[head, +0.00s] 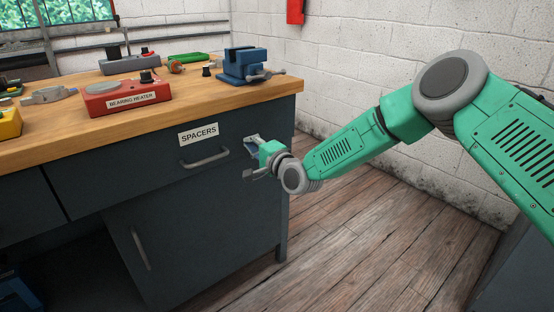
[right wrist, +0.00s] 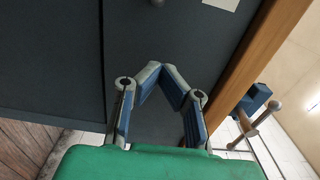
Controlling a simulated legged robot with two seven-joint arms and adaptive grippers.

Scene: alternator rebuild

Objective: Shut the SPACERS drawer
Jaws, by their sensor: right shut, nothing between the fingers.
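The SPACERS drawer (head: 120,172) is the dark grey drawer under the worktop, with a white SPACERS label (head: 198,134) and a grey bar handle (head: 205,160). Its front looks flush or nearly flush with the cabinet; I cannot tell whether a small gap is left. My right gripper (head: 250,154) is at the right end of the drawer front, right of the handle. In the right wrist view its fingers (right wrist: 162,72) are closed together, empty, over the dark front (right wrist: 185,35); contact cannot be told. My left gripper is out of view.
The wooden worktop (head: 60,130) runs above the drawer, carrying a red bearing heater (head: 125,97) and a blue vise (head: 243,66) near its right edge. A cupboard door (head: 190,240) is below the drawer. Open floor (head: 350,240) lies to the right.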

